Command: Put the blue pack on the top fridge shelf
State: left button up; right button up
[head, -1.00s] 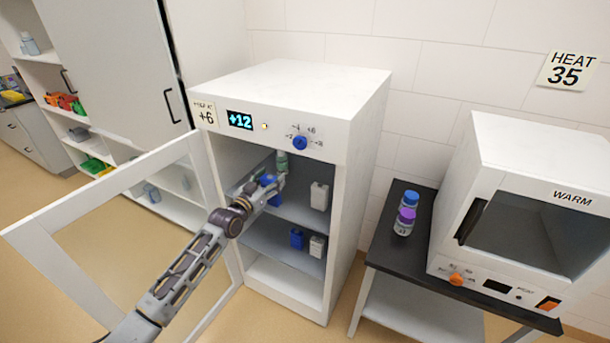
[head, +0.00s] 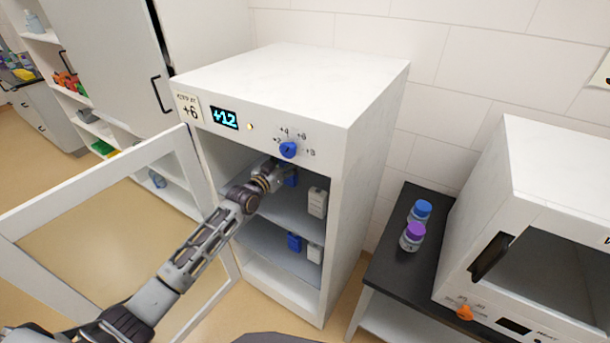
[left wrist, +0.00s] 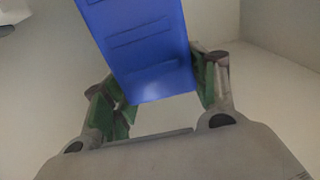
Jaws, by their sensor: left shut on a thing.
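The blue pack (left wrist: 145,50) is between the green-padded fingers of my left gripper (left wrist: 160,85) in the left wrist view, and the gripper is shut on it. In the head view my left arm reaches through the open front of the fridge (head: 345,150), and the held blue pack (head: 291,180) shows partly behind the wrist at the height of the top shelf (head: 285,213). I cannot tell whether the pack touches the shelf. My right gripper is not in view.
A white bottle (head: 317,202) stands on the top shelf at the right. Another blue pack (head: 295,242) and a white bottle (head: 314,253) are on the shelf below. The open fridge door (head: 95,180) is at the left. A black table (head: 385,250) with two capped bottles stands at the right.

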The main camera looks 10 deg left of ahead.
pick_arm(q)
jog(key=shift+w+r, duration=0.15)
jog(key=shift+w, duration=0.05)
dwell(0.4)
